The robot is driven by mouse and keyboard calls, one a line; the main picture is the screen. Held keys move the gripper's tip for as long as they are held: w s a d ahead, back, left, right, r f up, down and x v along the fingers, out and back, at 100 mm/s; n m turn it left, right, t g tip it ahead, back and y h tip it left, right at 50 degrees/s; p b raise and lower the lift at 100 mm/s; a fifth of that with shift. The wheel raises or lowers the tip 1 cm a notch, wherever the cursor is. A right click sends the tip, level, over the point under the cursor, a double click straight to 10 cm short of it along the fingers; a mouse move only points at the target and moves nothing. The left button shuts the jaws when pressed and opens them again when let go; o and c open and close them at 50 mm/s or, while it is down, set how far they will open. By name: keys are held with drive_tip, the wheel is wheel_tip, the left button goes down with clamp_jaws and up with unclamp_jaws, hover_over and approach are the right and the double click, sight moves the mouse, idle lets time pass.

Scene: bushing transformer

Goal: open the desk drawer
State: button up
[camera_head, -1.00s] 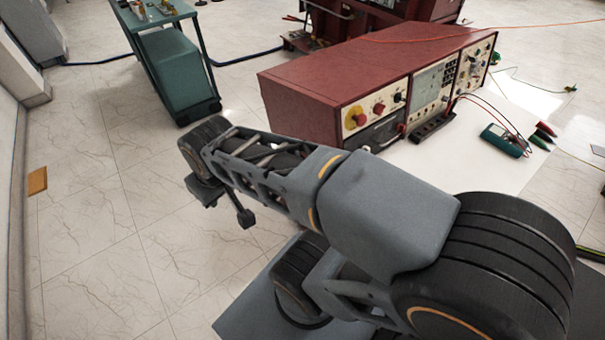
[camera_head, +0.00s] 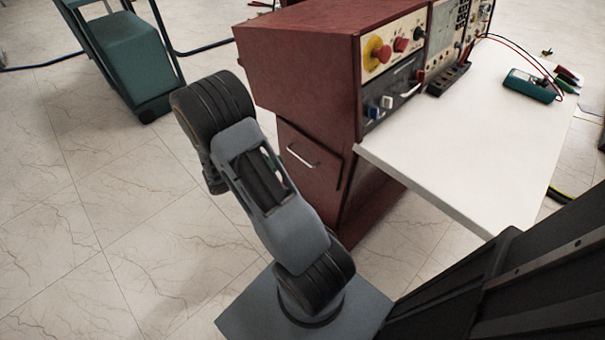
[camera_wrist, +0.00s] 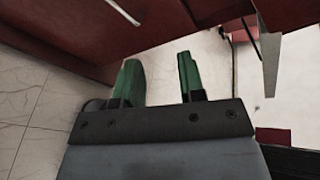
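The desk is a dark red cabinet (camera_head: 295,60) with a white top. A red drawer front (camera_head: 312,172) with a pale bar handle (camera_head: 302,156) is on its near side, below the instrument panel, and looks closed. In the wrist view, a pale bar handle (camera_wrist: 123,12) crosses a dark red panel at the top edge. My gripper (camera_wrist: 158,75) has two green fingers, spread apart with nothing between them. The handle is beyond the fingertips and apart from them. In the head view my arm stands left of the drawer, and the fingers cannot be made out.
The white desktop (camera_head: 450,150) juts out at right, with a teal multimeter (camera_head: 530,86) and cables on it. A teal cart (camera_head: 140,65) stands at upper left. The tiled floor (camera_head: 90,230) at left is clear.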

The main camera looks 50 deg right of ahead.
sight(303, 160)
wheel_tip(303, 160, down, 9)
drive_tip(key=w+d+n+t+h+b, duration=0.2)
drive_tip(key=n+b, duration=0.1)
drive_tip(key=n, duration=0.4)
drive_tip(key=shift+b+x, duration=1.65)
drive_tip(key=shift+x, duration=5.05)
drive_tip(key=shift+s, duration=0.1)
clamp_jaws()
drive_tip(key=shift+a, duration=0.15)
